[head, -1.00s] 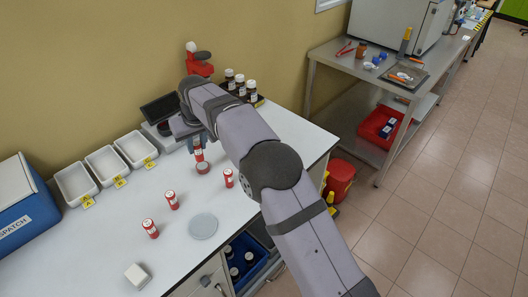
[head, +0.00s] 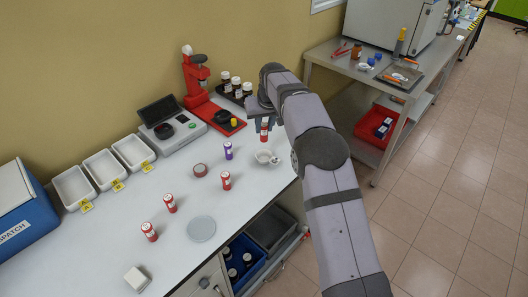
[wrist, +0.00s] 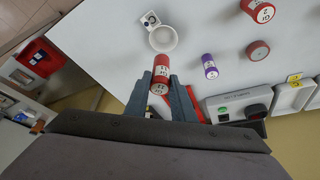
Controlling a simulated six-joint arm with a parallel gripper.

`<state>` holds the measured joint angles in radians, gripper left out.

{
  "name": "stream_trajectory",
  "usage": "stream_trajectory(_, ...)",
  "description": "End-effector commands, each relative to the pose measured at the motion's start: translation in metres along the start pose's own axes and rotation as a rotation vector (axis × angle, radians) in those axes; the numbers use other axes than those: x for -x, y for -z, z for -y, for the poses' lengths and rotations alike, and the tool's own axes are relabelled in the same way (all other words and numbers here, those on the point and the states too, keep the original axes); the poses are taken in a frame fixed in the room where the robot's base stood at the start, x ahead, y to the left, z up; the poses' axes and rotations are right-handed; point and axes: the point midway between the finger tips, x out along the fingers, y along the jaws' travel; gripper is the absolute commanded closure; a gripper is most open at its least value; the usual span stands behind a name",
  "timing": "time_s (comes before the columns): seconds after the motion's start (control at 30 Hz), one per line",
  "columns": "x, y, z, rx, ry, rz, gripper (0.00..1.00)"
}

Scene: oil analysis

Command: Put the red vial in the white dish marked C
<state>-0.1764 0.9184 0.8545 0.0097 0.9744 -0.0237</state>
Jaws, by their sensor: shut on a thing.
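My gripper (head: 264,124) is shut on a red vial (head: 264,134) with a white label, held above the table's right edge; the wrist view shows it between the fingers (wrist: 161,76). A small round white dish (head: 262,156) with a marked tab stands just below it in the head view, and beyond the vial in the wrist view (wrist: 163,39). Three rectangular white dishes (head: 74,188), (head: 104,170), (head: 133,152) with yellow tags stand along the wall at left.
Other red vials (head: 226,181), (head: 170,203), (head: 149,232), a purple vial (head: 228,150), a low red tin (head: 200,170) and a pale disc (head: 201,228) stand on the table. A scale (head: 179,132) and a red stand (head: 197,84) are at the back. The front-left middle is fairly clear.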

Motion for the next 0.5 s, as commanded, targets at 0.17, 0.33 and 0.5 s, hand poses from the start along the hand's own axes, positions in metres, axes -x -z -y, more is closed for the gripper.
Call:
stream_trajectory(0.17,-0.024,-0.011,0.000,0.000,0.000,0.006,0.99)
stream_trajectory(0.33,-0.044,-0.020,0.000,0.001,0.000,0.004,0.99)
stream_trajectory(0.5,-0.052,-0.022,0.000,0.001,0.000,0.001,0.99)
